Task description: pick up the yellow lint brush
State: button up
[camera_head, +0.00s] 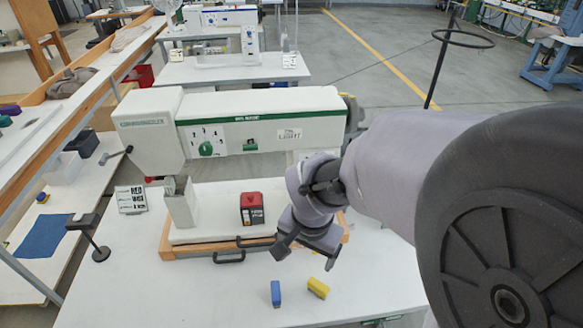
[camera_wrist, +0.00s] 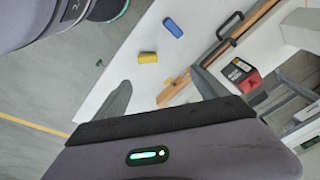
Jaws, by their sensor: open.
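The yellow lint brush (camera_head: 318,288) lies on the white table top, near its front edge. In the wrist view the yellow brush (camera_wrist: 147,58) shows a little beyond the fingertips, between the lines of the two fingers. My gripper (camera_head: 304,260) is open and empty, above the table and behind the brush in the head view. Its two fingers also show spread apart in the wrist view (camera_wrist: 161,80). Nothing hides the brush in either view.
A blue block (camera_head: 276,293) lies just left of the brush. The white table (camera_head: 150,295) is clear at front left.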

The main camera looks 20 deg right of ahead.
jog(key=m+g, duration=0.1)
jog(key=m, duration=0.1)
send_near(318, 285)
jog(key=f+b, duration=0.4)
jog(key=f, duration=0.1)
jog(key=shift+w+a, duration=0.15)
jog(key=shift+w, duration=0.1)
jog(key=f+b, duration=0.1)
jog(key=f, duration=0.2)
jog(key=d+f+b, duration=0.1)
jog(key=f+b, duration=0.1)
jog(key=shift+w+d+f, duration=0.15)
jog(key=shift+w+f, duration=0.1)
jog(key=shift+f, duration=0.15)
jog(key=shift+r, duration=0.1)
